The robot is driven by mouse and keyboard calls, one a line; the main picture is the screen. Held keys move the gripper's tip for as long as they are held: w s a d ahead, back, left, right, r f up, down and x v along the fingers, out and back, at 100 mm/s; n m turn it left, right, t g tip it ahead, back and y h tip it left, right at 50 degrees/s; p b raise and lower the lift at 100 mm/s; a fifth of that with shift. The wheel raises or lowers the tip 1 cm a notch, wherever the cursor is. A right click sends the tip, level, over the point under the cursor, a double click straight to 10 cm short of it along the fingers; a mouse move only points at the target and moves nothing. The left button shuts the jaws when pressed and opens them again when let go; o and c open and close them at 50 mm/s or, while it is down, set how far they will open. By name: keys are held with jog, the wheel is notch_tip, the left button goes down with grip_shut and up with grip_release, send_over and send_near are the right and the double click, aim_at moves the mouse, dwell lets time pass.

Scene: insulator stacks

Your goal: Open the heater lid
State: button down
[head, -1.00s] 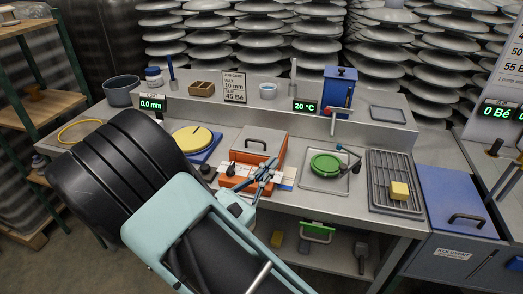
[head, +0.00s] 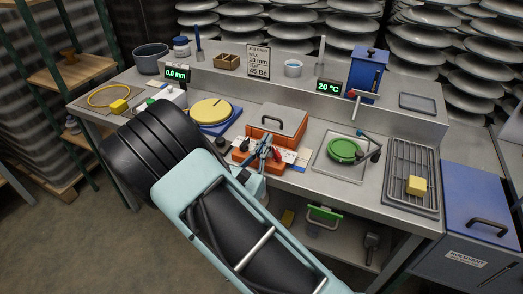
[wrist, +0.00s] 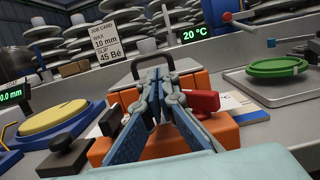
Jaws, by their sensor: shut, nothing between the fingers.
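The heater appears to be the orange box (head: 257,135) on the bench. Its grey lid (head: 284,119) lies down on it, with a black handle on top. In the wrist view the lid's black handle (wrist: 136,66) stands just behind my fingertips. My gripper (head: 267,146), with blue and grey fingers, is at the box's front side. In the wrist view my gripper (wrist: 160,82) is shut and empty, its tips in front of the handle. I cannot tell whether they touch it. The fingers hide part of the box front and lid.
A red knob (wrist: 202,102) and a black knob (wrist: 110,120) flank the fingers. A yellow disc (head: 211,110) stands left of the heater; a green dish (head: 344,149) and a wire rack (head: 404,190) are to the right. A raised shelf runs behind.

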aim_at(272, 130)
jog(key=shift+x, duration=2.3)
jog(key=shift+a+r, duration=0.1)
jog(key=shift+r, duration=0.1)
jog(key=shift+r+p, duration=0.25)
jog(key=shift+p, duration=0.3)
jog(key=shift+g, duration=0.3)
